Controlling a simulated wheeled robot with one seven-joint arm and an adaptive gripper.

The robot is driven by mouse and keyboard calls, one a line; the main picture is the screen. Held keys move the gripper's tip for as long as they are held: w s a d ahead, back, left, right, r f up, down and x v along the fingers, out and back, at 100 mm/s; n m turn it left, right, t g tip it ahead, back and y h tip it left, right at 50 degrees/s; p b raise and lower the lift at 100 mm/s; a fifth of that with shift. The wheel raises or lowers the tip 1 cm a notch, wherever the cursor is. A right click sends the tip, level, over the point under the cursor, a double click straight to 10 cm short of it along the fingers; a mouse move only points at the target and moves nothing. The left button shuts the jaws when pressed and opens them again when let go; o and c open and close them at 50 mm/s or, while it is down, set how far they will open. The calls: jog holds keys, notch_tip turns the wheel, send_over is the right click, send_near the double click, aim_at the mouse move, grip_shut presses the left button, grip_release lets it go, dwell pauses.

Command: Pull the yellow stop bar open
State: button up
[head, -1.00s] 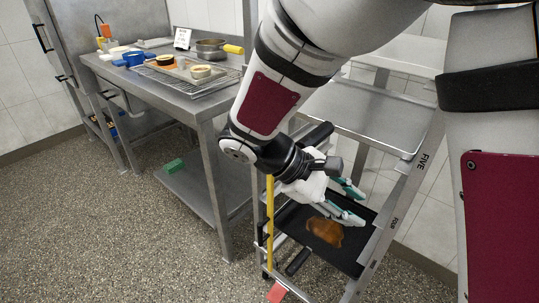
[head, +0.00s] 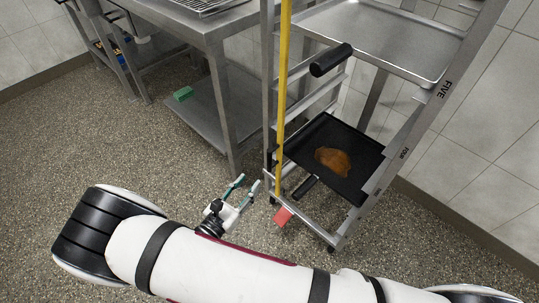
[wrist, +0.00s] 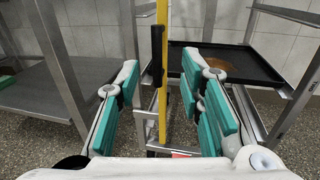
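The yellow stop bar (head: 283,90) stands upright along the front left side of a metal rack (head: 372,187). My gripper (head: 247,183) is open and empty, low down and left of the bar's lower part, apart from it in the head view. In the wrist view the yellow bar (wrist: 162,80) shows between the two teal-padded fingers of my gripper (wrist: 160,78), beyond the tips. A black handle (wrist: 157,55) sits beside the bar there. The bar's top end is out of both views.
The rack holds an empty metal tray (head: 385,40) and a black tray (head: 310,150) with a brown item (head: 333,161). Black handles (head: 331,60) stick out in front. A red piece (head: 283,216) is at its foot. A steel table (head: 222,100) stands left.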

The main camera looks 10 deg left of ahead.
aim_at(268, 158)
jog(key=shift+y, duration=0.3)
jog(key=b+x, duration=0.2)
jog(key=x, duration=1.1)
jog(key=shift+w+f, duration=0.2)
jog(key=shift+w, duration=0.05)
grip_shut()
